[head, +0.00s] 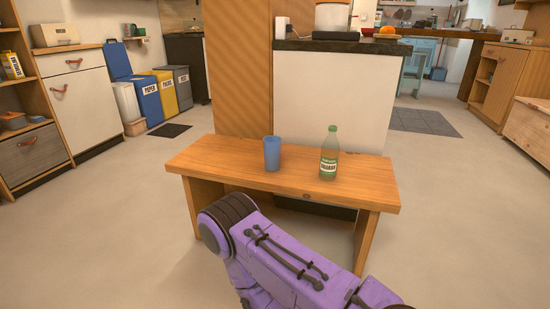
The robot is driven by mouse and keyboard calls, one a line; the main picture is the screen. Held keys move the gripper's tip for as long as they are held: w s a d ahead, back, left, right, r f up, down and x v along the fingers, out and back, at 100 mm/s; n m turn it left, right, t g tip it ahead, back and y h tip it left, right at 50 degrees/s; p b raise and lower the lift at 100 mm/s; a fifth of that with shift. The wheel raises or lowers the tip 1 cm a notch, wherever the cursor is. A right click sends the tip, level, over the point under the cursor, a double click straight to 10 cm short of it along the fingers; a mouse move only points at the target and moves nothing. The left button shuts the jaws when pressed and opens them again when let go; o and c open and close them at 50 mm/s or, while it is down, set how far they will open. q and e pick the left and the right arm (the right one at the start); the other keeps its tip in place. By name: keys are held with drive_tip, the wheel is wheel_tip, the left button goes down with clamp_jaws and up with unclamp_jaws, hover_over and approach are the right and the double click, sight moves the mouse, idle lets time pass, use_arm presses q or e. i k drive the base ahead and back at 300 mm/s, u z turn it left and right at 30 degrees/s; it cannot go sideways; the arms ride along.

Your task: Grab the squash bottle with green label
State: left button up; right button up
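A green bottle (329,153) with a green and white label stands upright on the right half of a low wooden bench (220,157). A blue cup (272,153) stands upright on the bench to the left of the bottle, apart from it. One of my purple arms crosses the lower middle of the head view, in front of the bench, and hides part of its front and legs. No gripper fingers show in the view. Nothing is seen touching the bottle.
Behind the bench are a wooden panel (240,70) and a white counter (330,98) with a dark top. Labelled bins (147,100) and cabinets stand at the left. A wooden chest (530,125) is at the right. The floor (460,220) right of the bench is clear.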

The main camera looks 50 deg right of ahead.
sight(330, 149)
drive_tip(key=u, duration=0.2)
drive_tip(key=i, duration=1.15)
drive_tip(key=z, duration=3.05)
